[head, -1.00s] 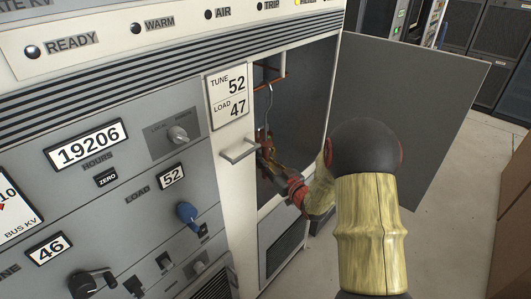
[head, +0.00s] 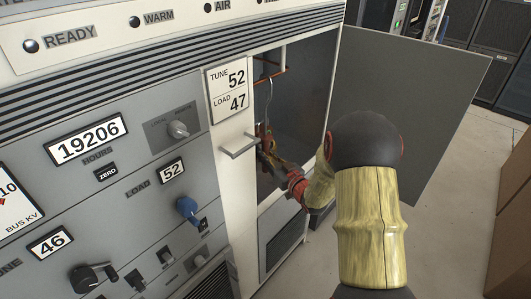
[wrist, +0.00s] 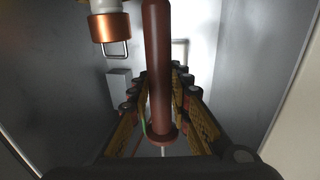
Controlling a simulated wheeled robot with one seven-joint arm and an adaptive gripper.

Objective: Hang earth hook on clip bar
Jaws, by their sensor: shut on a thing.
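My gripper (head: 268,147) is inside the open cabinet bay. It is shut on the earth hook, whose red-brown handle (wrist: 160,70) stands between the yellow-and-black fingers in the wrist view. A round collar (wrist: 162,136) is near the handle's lower end. In the head view the thin metal hook (head: 267,88) rises above my gripper, just below a copper-coloured bar (head: 268,76) in the bay's upper part. This may be the clip bar. I cannot tell whether hook and bar touch. The hook tip is outside the wrist view.
A copper-coloured cylinder (wrist: 110,27) with a metal loop hangs at upper left in the wrist view. The bay's grey door (head: 405,110) stands open at right. A handle (head: 240,146) juts from the frame left of the opening. Bay walls are close on both sides.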

